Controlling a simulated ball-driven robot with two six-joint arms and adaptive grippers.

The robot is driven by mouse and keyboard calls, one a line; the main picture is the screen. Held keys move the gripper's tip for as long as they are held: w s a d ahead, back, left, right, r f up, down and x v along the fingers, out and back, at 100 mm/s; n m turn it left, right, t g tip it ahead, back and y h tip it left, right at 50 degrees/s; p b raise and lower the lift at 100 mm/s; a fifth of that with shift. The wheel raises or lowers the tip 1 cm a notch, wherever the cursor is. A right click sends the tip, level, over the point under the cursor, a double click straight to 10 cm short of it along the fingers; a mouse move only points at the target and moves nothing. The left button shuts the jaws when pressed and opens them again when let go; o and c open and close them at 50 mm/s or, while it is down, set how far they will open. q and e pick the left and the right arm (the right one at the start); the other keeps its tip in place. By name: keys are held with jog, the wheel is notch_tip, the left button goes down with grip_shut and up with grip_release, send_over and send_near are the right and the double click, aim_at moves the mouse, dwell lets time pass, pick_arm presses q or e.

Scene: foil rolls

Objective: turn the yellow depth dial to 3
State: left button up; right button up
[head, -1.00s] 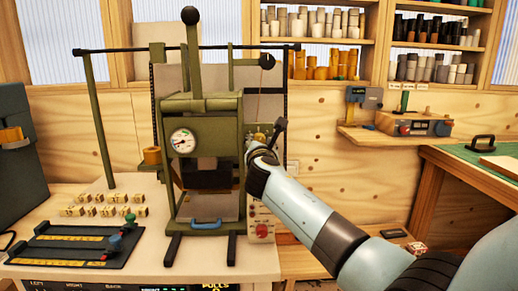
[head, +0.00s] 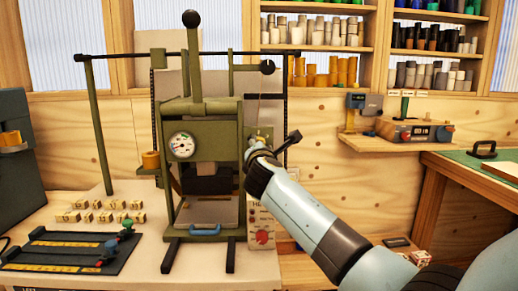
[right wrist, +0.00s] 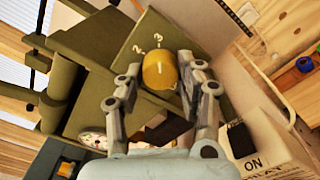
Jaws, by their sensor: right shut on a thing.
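The yellow depth dial (right wrist: 160,72) sits on the olive press (right wrist: 95,45), in the upper middle of the right wrist view. A white line on the dial points up, towards the printed 3 (right wrist: 159,39); the 2 (right wrist: 138,49) is to its left. My right gripper (right wrist: 158,66) is shut on the dial, one finger on each side. In the head view my right gripper (head: 258,146) is at the right side of the press (head: 208,106), mostly covering the dial. My left gripper is not in view.
Below the dial stands a control box with a red knob (head: 262,238). A round gauge (head: 182,145) is on the press front. Numbered blocks (head: 100,211) and a black rail tray (head: 75,250) lie on the bench at left. A shelf device (head: 413,130) is further right.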

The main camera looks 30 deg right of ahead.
jog(key=shift+f, duration=0.1)
jog(key=o, duration=1.2)
jog(key=shift+c, duration=0.2)
jog(key=v, duration=1.2)
jog(key=shift+s, duration=0.1)
